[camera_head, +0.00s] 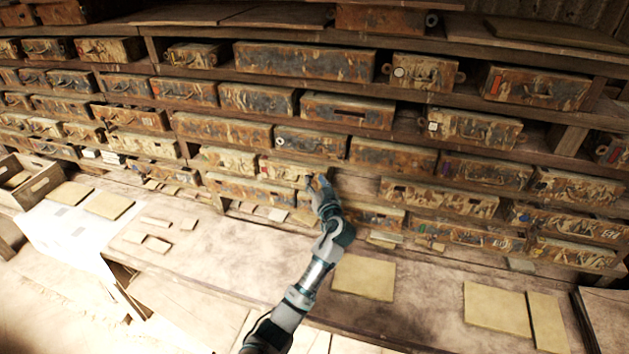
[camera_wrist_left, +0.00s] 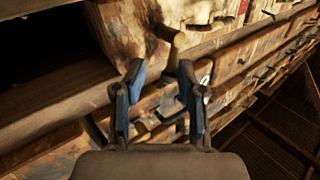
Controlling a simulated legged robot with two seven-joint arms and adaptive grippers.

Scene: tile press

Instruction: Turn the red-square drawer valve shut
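My left gripper (camera_head: 322,184) reaches up to the front of the drawer rack, at the right end of a worn yellowish drawer (camera_head: 285,168). In the left wrist view the gripper (camera_wrist_left: 161,72) is open, with its two blue fingertips apart. A brown rounded knob or lever (camera_wrist_left: 169,40), possibly the valve, sticks out from the drawer corner just beyond the fingertips. The fingers do not clearly touch it. A small red mark (camera_wrist_left: 243,7) shows farther right on a drawer face. The gripper partly hides the drawer end in the head view. My right gripper is out of view.
Rows of rusty drawers fill the wooden rack (camera_head: 380,85). A dark gap (camera_wrist_left: 45,75) opens left of the knob. The bench (camera_head: 225,255) below carries loose yellow tiles, including a large tile (camera_head: 364,277). A wooden crate (camera_head: 40,187) stands at far left.

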